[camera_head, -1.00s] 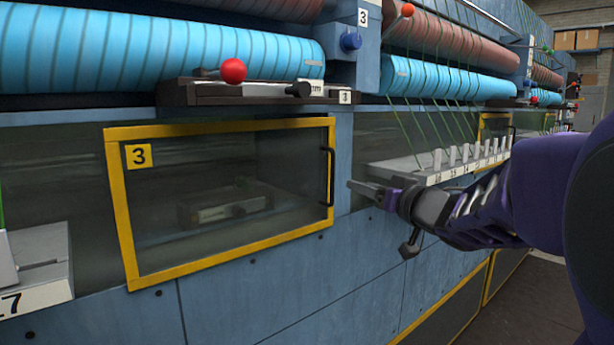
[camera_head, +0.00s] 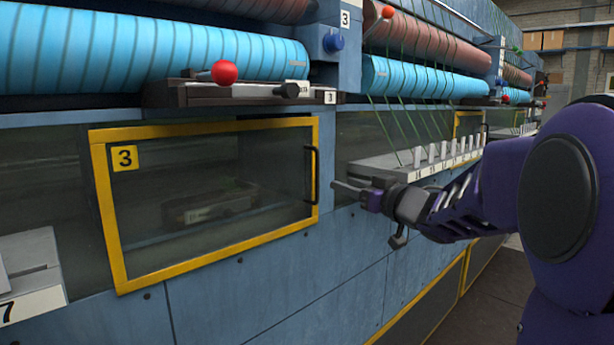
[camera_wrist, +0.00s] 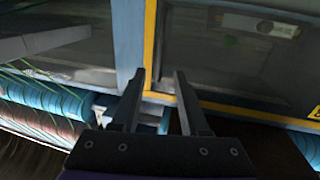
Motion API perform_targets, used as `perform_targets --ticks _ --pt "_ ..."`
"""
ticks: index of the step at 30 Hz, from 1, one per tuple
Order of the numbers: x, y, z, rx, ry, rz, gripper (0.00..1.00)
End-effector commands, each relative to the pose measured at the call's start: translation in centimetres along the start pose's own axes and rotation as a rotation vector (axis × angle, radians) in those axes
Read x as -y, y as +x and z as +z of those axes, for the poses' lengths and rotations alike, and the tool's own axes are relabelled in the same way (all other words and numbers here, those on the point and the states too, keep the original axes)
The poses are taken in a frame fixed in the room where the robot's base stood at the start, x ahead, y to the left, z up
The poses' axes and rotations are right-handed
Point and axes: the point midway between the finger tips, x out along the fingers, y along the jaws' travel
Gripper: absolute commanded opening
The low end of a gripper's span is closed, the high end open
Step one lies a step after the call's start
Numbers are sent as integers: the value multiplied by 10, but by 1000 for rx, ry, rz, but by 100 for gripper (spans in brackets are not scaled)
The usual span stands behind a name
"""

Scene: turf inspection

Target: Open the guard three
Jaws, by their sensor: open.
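Guard three (camera_head: 215,240) is a clear panel in a yellow frame with a yellow "3" plate at its upper left. It is shut, flush with the blue machine front. Its dark upright handle (camera_head: 313,174) is at the right edge of the frame. My gripper (camera_head: 337,187) is just right of the handle and apart from it. In the wrist view my gripper (camera_wrist: 159,78) has its two fingers apart with nothing between them. The yellow frame of the guard (camera_wrist: 149,45) shows beyond the fingertips. I cannot make out the handle in the wrist view.
A red ball knob (camera_head: 225,72) on a dark ledge sits above the guard. Blue rollers (camera_head: 150,55) run above. A numbered rack with pegs (camera_head: 420,165) stands right of the guard, behind my arm. Floor at lower right is clear.

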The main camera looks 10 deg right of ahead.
Motion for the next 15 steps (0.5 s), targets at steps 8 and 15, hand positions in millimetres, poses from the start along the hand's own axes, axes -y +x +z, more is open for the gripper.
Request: perform_targets --ticks 8,15 --pt "1 64 1 -1 3 -3 44" --pt "1 105 0 -1 2 -2 44"
